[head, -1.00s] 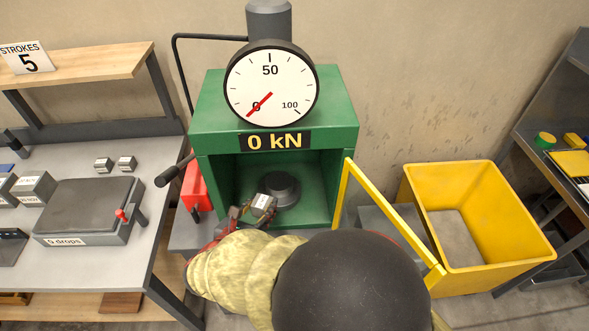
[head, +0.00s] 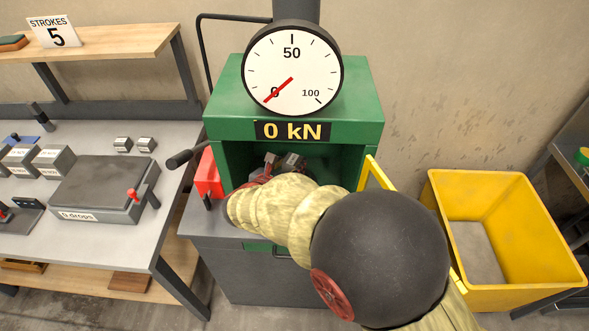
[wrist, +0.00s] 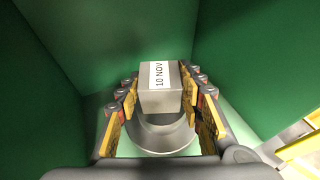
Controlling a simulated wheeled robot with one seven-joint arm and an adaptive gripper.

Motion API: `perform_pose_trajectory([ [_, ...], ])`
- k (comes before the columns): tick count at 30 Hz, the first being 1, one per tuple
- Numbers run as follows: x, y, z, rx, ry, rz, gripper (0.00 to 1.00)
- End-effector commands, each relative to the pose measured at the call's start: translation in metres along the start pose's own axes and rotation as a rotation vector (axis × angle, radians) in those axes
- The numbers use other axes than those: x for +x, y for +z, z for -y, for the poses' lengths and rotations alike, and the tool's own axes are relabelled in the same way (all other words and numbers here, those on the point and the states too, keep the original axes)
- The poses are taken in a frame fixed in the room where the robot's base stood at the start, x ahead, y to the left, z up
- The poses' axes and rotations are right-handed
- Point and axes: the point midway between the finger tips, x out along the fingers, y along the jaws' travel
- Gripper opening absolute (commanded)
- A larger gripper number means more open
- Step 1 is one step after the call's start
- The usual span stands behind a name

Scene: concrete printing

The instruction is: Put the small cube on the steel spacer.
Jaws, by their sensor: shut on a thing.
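The small grey cube (wrist: 150,101) carries a white label reading "10 NOV". The round grey steel spacer (wrist: 152,140) shows beneath the cube in the wrist view. The cube is over the spacer, but I cannot tell whether they touch. In the head view the cube (head: 293,161) is inside the green press (head: 226,108), and my arm covers the press's lower opening and most of the spacer.
Green chamber walls close in around my gripper. The press's yellow-framed door (head: 376,172) stands open at the right, beside a yellow bin (head: 520,285). A red box (head: 209,175) and lever are left of the opening. A bench (head: 110,243) with other cubes stands further left.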

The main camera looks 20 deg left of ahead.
Motion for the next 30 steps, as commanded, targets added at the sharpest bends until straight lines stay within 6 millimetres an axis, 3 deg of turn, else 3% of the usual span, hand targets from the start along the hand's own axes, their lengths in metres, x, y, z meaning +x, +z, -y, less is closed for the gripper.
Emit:
perform_pose_trajectory([
  [3,0.015,0.007,0.0,0.004,-0.001,0.002,0.03],
  [7,0.021,0.008,0.0,0.001,0.0,0.001,0.03],
  [16,0.034,-0.022,-0.001,0.002,0.001,0.002,0.03],
  [28,0.035,-0.026,-0.001,0.002,0.001,0.001,0.03],
  [29,0.035,-0.027,-0.001,0.001,0.001,0.0,0.38],
  [30,0.035,-0.027,-0.001,0.001,0.001,0.0,0.41],
])
